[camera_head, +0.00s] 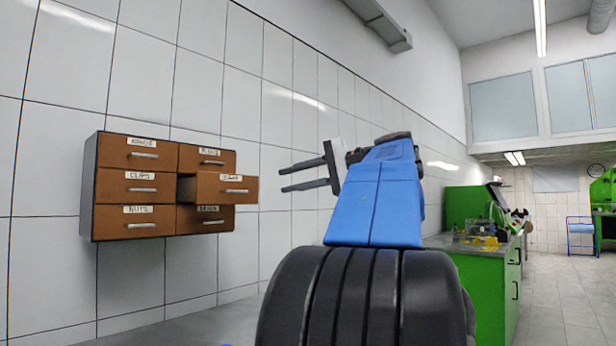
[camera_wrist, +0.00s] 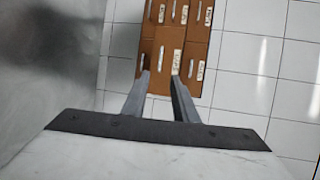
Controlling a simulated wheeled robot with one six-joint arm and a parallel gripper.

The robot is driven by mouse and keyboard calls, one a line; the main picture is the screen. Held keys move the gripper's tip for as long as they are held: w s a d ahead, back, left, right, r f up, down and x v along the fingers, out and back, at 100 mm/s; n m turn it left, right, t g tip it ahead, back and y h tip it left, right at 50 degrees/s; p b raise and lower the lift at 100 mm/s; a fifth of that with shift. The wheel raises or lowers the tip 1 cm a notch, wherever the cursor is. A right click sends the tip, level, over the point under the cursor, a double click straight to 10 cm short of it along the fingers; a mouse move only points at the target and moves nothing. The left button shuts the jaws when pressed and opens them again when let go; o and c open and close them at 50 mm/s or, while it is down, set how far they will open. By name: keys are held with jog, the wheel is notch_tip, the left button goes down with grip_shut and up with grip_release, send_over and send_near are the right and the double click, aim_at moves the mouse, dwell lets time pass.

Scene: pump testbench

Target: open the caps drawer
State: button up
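A brown drawer cabinet (camera_head: 90,190) hangs on the tiled wall at the left in the head view, with several labelled drawers in two columns. The middle drawer of the right column (camera_head: 225,189) is pulled out; its label is blurred but looks like "CAPS". The other drawers sit closed. My gripper (camera_head: 281,180) is to the right of the pulled-out drawer, with a gap between fingertips and drawer front. Its two fingers are apart and empty. In the wrist view the open gripper (camera_wrist: 161,75) points at the cabinet (camera_wrist: 160,85), which appears turned on its side.
A green workbench (camera_head: 485,285) with items on it stands to the right, behind my arm. White tiled wall surrounds the cabinet. A grey surface lies below it. The space between my gripper and the cabinet looks clear.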

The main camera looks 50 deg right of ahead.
jog(key=shift+v, duration=2.05)
